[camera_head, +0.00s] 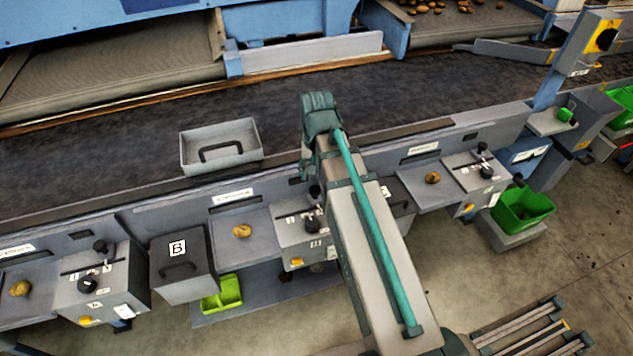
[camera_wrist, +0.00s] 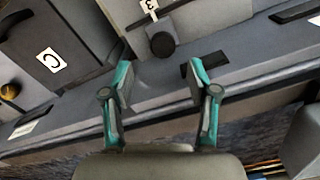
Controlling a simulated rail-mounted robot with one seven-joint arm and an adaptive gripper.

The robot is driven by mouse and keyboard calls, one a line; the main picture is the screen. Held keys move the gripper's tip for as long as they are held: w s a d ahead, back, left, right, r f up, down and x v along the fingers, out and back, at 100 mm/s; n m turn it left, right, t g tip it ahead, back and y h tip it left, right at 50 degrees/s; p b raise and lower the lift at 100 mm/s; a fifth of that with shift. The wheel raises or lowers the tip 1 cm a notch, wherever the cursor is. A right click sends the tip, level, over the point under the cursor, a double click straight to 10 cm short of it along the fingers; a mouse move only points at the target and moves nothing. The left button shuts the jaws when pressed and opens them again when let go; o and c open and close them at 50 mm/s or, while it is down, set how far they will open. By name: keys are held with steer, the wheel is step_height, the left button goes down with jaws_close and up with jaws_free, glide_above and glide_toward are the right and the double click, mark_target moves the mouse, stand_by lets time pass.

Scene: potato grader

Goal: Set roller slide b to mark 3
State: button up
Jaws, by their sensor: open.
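The roller slide b box (camera_head: 290,236) is the grey control box right of the box marked B, partly behind my arm in the head view. In the wrist view its black slide knob (camera_wrist: 162,44) stands on a stem from a dark slot. A white label reading 3 (camera_wrist: 149,5) is beside the stem's base; I cannot tell whether the stem is exactly at that mark. My gripper (camera_wrist: 159,76) is open and empty. Its fingertips point toward the knob, one to each side in the picture, with no visible contact. The head view hides my fingers behind my arm.
The box marked B (camera_head: 163,275) has a handle and stands left of the slide box. The box marked C (camera_wrist: 28,40) is beside it in the wrist view. Similar slide boxes stand left and right.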

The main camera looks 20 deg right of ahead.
mark_target(317, 188)
steer(key=shift+r, duration=2.95)
